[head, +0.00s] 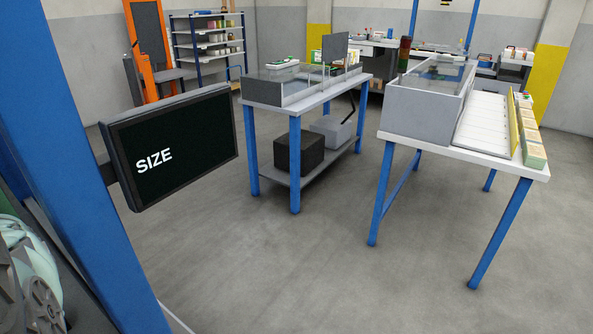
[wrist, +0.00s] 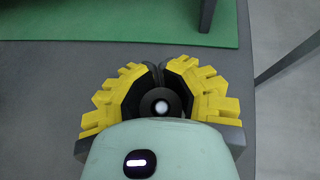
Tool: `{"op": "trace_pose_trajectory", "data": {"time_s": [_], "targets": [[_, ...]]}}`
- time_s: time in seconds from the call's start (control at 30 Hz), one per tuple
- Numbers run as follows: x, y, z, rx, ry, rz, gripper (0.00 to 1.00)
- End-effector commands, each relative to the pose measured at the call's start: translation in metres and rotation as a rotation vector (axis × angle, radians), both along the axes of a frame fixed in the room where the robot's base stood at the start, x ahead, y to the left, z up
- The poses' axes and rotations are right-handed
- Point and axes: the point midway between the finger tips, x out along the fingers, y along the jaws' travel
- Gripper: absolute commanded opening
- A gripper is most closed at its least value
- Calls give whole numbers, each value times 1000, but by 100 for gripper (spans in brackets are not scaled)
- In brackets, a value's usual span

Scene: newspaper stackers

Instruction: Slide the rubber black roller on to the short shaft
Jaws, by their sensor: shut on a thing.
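In the wrist view my gripper (wrist: 160,80) has yellow ridged fingers and is shut on a round black roller (wrist: 147,103). The roller is seen roughly end-on between the fingers. A bright round spot (wrist: 162,108) shows at its middle; I cannot tell whether this is an open bore or a shaft end. The fingers and the pale green wrist housing hide part of the roller. I cannot make out the short shaft in either view. My gripper is out of the head view.
A green surface (wrist: 110,25) and a dark post (wrist: 207,14) lie beyond my gripper. In the head view, a SIZE screen (head: 175,145) hangs beside a blue post (head: 75,160). Two blue-legged tables (head: 330,95) (head: 465,153) stand farther off, with clear grey floor (head: 290,265) in front.

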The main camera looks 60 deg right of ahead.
Motion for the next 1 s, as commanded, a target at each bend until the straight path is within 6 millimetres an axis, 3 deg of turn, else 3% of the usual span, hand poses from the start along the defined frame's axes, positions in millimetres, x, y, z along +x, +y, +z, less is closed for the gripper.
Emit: {"op": "trace_pose_trajectory", "data": {"time_s": [0.8,0.83,1.0], "targets": [[0,0,-12,1,-1,0,0],[0,0,-12,1,-1,0,8],[0,0,-12,1,0,0,25]]}}
